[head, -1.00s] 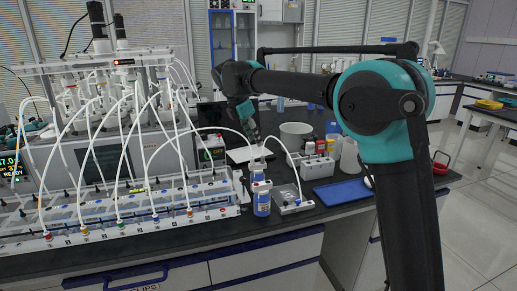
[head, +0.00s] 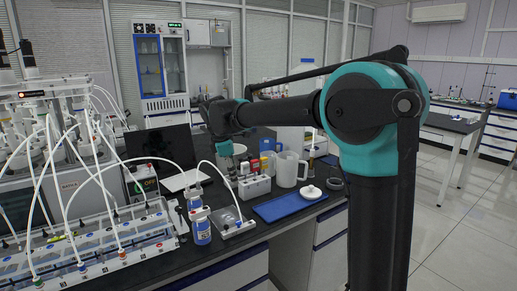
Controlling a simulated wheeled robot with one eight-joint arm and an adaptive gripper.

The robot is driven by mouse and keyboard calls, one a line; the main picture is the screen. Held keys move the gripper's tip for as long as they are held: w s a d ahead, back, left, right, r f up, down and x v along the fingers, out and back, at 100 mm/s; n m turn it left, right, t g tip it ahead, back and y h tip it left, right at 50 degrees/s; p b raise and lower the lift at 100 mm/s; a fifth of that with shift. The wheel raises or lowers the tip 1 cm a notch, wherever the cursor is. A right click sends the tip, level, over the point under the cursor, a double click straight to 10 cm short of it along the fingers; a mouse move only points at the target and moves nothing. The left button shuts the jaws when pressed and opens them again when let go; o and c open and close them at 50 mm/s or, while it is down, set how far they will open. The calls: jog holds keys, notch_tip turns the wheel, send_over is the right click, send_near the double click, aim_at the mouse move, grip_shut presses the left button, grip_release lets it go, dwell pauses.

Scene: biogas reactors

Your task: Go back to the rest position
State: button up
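My arm reaches from the right over the bench (head: 225,247), with its elbow raised and its wrist to the left. My gripper (head: 230,168) hangs down from the wrist, above the bench beside a white rack (head: 254,187). It is small and dark here, and its fingertips are hard to make out against the things behind. I cannot tell whether it is open or shut. I see nothing clearly held in it.
The tubed reactor rack (head: 90,250) fills the left. Open floor (head: 470,230) lies at the right.

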jog(key=s+d+f+m, duration=0.3)
jog(key=d+f, duration=0.1)
jog(key=d, duration=0.3)
jog(key=s+d+f+m+y, duration=0.1)
jog(key=s+d+f+m, duration=0.25)
jog(key=d, duration=0.25)
jog(key=s+d+f+m, duration=0.2)
jog(key=d+f+m, duration=0.2)
jog(key=d, duration=0.3)
jog(key=s+d+f+m, duration=0.4)
jog(key=s+f, duration=0.1)
jog(key=s, duration=0.2)
jog(key=s+d+f+m+t+y, duration=0.1)
jog(key=s+d+f+m, duration=0.4)
jog(key=s, duration=0.3)
jog(key=shift+d+f, duration=0.25)
jog(key=shift+f, duration=0.25)
jog(key=shift+o, duration=0.3)
jog(key=shift+m, duration=0.25)
